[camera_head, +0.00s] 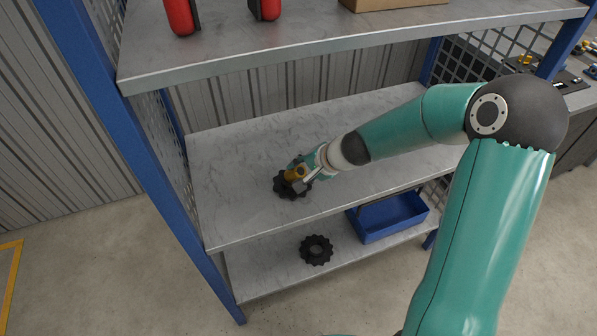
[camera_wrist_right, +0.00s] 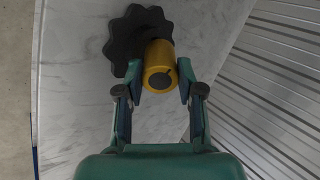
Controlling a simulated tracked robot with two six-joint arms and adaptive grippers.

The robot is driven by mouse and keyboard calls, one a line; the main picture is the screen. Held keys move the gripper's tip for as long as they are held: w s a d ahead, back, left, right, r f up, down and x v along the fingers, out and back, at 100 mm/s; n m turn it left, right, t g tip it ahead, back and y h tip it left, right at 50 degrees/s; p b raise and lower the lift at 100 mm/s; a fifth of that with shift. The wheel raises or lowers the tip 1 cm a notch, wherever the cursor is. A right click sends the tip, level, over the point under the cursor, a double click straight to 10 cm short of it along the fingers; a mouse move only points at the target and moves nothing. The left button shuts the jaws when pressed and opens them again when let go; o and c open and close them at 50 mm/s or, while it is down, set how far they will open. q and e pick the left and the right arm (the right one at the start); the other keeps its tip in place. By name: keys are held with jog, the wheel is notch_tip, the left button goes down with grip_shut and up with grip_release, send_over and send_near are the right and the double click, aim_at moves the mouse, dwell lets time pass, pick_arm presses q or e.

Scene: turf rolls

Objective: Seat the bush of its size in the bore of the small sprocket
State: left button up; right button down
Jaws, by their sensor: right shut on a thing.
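My right gripper (camera_head: 300,178) is over the middle shelf, shut on a yellow bush (camera_head: 293,174). In the right wrist view the bush (camera_wrist_right: 159,62) sits between the two fingertips (camera_wrist_right: 160,78), with its round end towards the camera. A black toothed sprocket (camera_head: 283,190) lies flat on the middle shelf behind and below the bush. In the right wrist view the sprocket (camera_wrist_right: 123,38) shows up and left of the bush, which covers part of it; its bore is hidden. I cannot tell whether they touch. Another black sprocket (camera_head: 316,250), with an open bore, lies on the lower shelf. My left gripper is not in view.
The middle shelf (camera_head: 235,165) is otherwise clear around the sprocket. A blue bin (camera_head: 390,220) stands on the lower shelf. A blue post (camera_head: 130,140) stands left.

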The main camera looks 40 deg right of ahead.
aim_at(301, 172)
notch_tip(301, 172, up, 9)
jog(key=p, duration=0.6)
jog(key=shift+f, duration=0.15)
notch_tip(301, 172, down, 9)
jog(key=b, duration=0.7)
jog(key=shift+f+b, duration=0.2)
jog(key=shift+b, duration=0.15)
jog(key=shift+f, duration=0.2)
jog(key=c, duration=1.2)
grip_release()
jog(key=o, duration=0.5)
